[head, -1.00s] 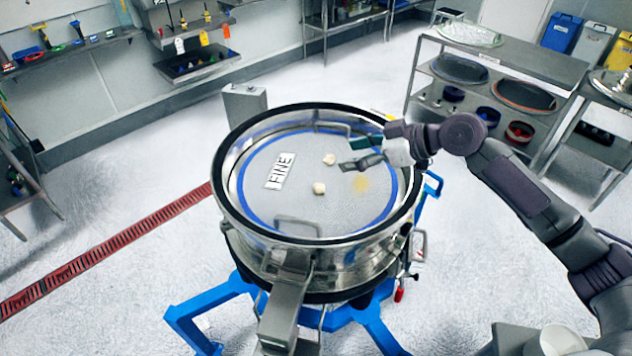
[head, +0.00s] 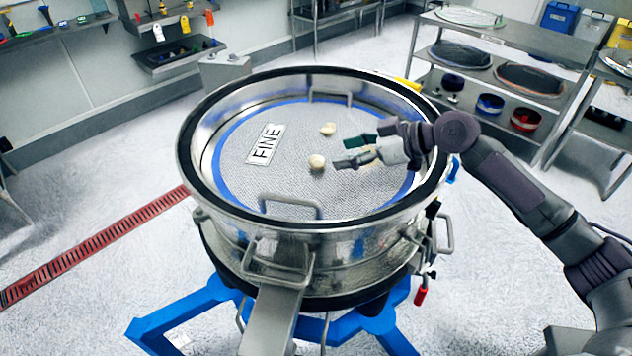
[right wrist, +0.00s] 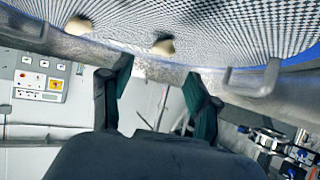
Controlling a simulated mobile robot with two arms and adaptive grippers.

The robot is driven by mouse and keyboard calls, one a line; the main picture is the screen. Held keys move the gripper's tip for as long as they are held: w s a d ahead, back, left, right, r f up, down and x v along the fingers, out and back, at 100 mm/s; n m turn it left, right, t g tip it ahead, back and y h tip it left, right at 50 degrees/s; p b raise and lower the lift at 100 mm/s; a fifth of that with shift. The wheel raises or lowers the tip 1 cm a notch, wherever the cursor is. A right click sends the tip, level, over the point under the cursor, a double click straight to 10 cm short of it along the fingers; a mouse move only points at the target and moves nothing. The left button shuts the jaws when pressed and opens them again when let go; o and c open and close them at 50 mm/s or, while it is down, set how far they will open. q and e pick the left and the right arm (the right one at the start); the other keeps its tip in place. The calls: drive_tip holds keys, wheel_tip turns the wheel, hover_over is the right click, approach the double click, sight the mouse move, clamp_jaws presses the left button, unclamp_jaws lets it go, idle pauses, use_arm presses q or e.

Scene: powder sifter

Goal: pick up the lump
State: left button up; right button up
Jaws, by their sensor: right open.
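Two pale, roundish lumps sit on the grey mesh (head: 235,178) of the round sifter. The nearer lump (head: 317,162) is in the middle, and the farther lump (head: 328,129) is a little behind it. My right gripper (head: 350,153) is open and empty, over the mesh just right of the lumps, apart from both. In the right wrist view its two dark green-padded fingers (right wrist: 156,78) stand spread. One lump (right wrist: 163,46) appears above the gap between them, and the other lump (right wrist: 78,25) is up and to the left. My left gripper is not in view.
The sifter's tall metal wall with its black rim (head: 186,165) surrounds the mesh. A FINE plate (head: 265,145) lies on the mesh left of the lumps. Wire handles (head: 290,203) stand inside the wall. Shelves (head: 505,60) stand at the back right.

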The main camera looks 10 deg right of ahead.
sight(317, 159)
drive_tip(key=shift+f, duration=0.5)
drive_tip(key=p+x, duration=0.1)
drive_tip(key=x, duration=0.2)
drive_tip(key=p+x, duration=0.1)
drive_tip(key=x, duration=0.2)
drive_tip(key=shift+w+a+r+p, duration=0.25)
drive_tip(key=shift+a+p, duration=0.15)
drive_tip(key=shift+a, duration=0.1)
drive_tip(key=shift+w+a+f, duration=0.2)
drive_tip(key=shift+a+f, duration=0.05)
drive_tip(key=shift+f, duration=0.05)
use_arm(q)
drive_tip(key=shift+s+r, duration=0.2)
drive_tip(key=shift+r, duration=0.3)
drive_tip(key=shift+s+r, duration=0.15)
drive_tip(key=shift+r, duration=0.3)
use_arm(e)
drive_tip(key=shift+c, duration=0.3)
drive_tip(key=c, duration=0.9)
